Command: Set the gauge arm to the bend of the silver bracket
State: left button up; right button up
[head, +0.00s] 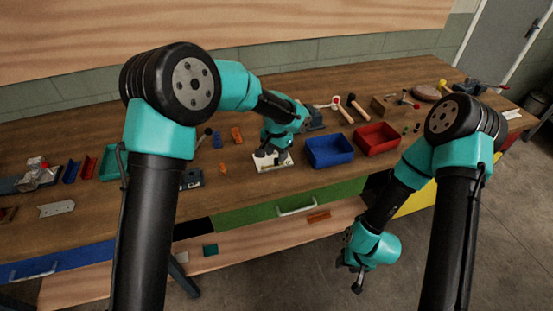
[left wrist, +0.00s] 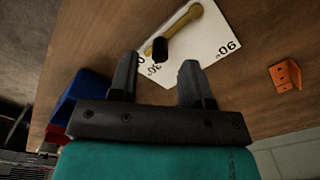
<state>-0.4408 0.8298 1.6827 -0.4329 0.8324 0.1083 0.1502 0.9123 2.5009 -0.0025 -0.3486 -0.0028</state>
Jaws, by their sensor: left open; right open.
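The gauge is a white plate (left wrist: 205,45) with printed angle numbers, lying on the bench; in the head view its plate (head: 262,164) shows under my left gripper. Its yellow arm (left wrist: 184,20) lies across the plate, with a black knob (left wrist: 160,49) standing up near one end. My left gripper (left wrist: 157,76) is open over the plate, with the knob roughly between and just beyond its fingertips. A pale silver piece (head: 57,208), likely the silver bracket, lies at the bench's front left; its bend is too small to read. My right gripper (head: 357,281) is open and empty in front of the bench.
A blue bin (head: 330,151) and a red bin (head: 377,136) stand right of the gauge. A small orange bracket (left wrist: 285,75) lies beside the plate.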

pick_arm(q)
jog(key=shift+f, duration=1.45)
grip_shut()
